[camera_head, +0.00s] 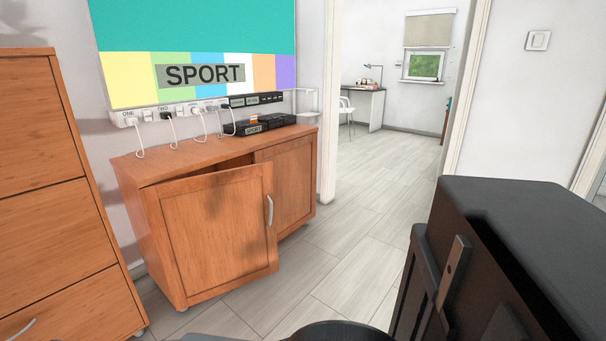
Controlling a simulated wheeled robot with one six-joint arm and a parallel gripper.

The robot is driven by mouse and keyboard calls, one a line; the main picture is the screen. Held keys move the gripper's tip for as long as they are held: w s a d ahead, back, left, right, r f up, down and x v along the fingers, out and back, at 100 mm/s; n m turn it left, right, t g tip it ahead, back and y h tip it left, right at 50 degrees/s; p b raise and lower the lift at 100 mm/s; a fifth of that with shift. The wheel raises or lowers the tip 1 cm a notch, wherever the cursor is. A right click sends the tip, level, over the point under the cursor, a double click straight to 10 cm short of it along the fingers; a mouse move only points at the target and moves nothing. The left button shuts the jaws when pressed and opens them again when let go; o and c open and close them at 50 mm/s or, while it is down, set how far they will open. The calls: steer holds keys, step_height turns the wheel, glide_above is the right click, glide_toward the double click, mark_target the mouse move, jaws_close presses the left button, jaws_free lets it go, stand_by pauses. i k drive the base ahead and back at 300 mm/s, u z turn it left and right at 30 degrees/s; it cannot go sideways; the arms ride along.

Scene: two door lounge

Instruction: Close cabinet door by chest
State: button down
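The low wooden cabinet (146,167) stands against the wall below the screen. Its left door (214,234) is partly open. It is hinged on the left, and its free right edge, with a pale curved handle (270,211), stands out from the cabinet. A dark gap shows above the door. The right door (292,184) looks shut and is partly hidden behind the open one. The wooden chest of drawers (46,200) stands at the left, close to the cabinet. I cannot make out my gripper or its fingers in this view.
A large black block (520,210) fills the lower right; I cannot tell whether it is mine. Grey plank floor (345,245) is clear in front of the cabinet and through the doorway. A desk (365,103) stands in the far room. Black devices (262,124) sit on the cabinet top.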

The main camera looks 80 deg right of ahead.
mark_target(215, 234)
steer(key=z, duration=2.15)
steer(key=i, duration=0.15)
steer(key=u, duration=1.15)
